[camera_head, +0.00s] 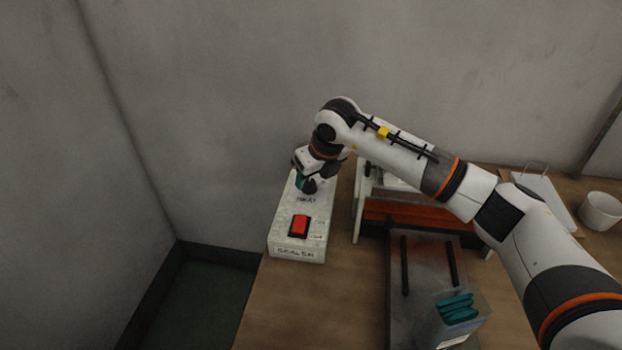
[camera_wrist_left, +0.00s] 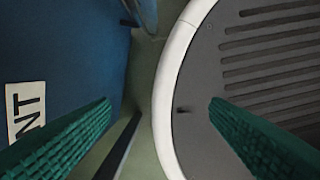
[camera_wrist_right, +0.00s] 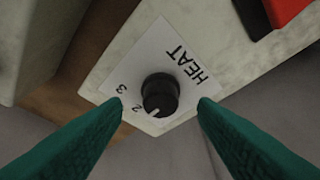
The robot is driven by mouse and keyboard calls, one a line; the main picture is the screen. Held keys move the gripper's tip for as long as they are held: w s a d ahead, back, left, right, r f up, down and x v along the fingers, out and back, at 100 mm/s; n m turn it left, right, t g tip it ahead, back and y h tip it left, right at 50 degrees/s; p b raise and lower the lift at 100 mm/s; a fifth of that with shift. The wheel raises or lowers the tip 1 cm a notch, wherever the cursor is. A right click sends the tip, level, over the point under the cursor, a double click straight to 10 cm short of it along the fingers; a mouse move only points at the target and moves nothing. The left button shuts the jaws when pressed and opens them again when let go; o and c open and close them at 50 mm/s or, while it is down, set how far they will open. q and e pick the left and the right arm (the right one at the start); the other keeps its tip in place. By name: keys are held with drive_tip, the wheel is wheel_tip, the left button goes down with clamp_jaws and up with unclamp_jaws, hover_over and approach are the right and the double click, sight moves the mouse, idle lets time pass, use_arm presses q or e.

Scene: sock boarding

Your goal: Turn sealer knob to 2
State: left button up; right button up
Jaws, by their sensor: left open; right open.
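The pale sealer box (camera_head: 285,240) stands at the left end of the table, with a red switch (camera_head: 299,226) and the SEALER label on its front. Its black knob (camera_wrist_right: 160,90) sits on a white plate marked HEAT, 3 and 2. The knob's white mark points toward the bottom of the right wrist view, close to the 2; I cannot tell if it lines up exactly. My right gripper (camera_wrist_right: 160,104) is open, with teal fingers apart on both sides of the knob. My left gripper (camera_wrist_left: 160,104) is open and empty, away from the sealer.
Right of the sealer are a machine with a reddish-orange front (camera_head: 415,217) and a dark slotted plate (camera_head: 418,270). A clear box (camera_head: 437,325) holds teal pieces. A white bowl (camera_head: 600,211) stands far right. Bare wood (camera_head: 320,310) lies in front of the sealer.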

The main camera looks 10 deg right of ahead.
drive_tip(key=v, duration=1)
drive_tip(key=shift+b, duration=0.45)
